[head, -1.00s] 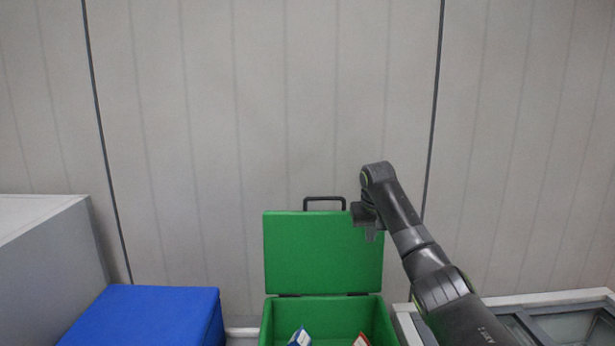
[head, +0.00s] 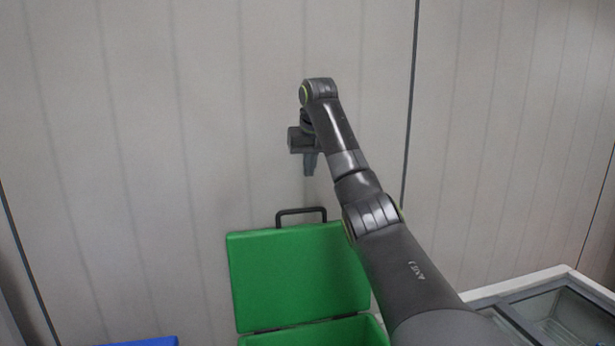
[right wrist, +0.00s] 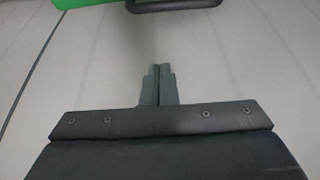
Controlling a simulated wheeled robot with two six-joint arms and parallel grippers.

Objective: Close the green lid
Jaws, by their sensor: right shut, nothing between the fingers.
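The green lid (head: 290,277) stands raised, a little tilted in the picture, at the back of the green box (head: 345,333) in the head view. A dark handle (head: 301,212) sits on the lid's top edge. My right gripper (head: 310,172) is shut and empty, above the handle and apart from it in the head view. In the right wrist view the shut fingers (right wrist: 158,70) point toward the handle (right wrist: 172,5), with a green lid corner (right wrist: 85,2) at the top. My right arm hides part of the lid's right side. My left gripper is not in view.
A blue object (head: 150,342) shows at the bottom left edge. A white-framed case with glass panels (head: 565,325) stands at the lower right. A plain panelled wall (head: 150,130) is behind the box. The space left of the gripper is clear.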

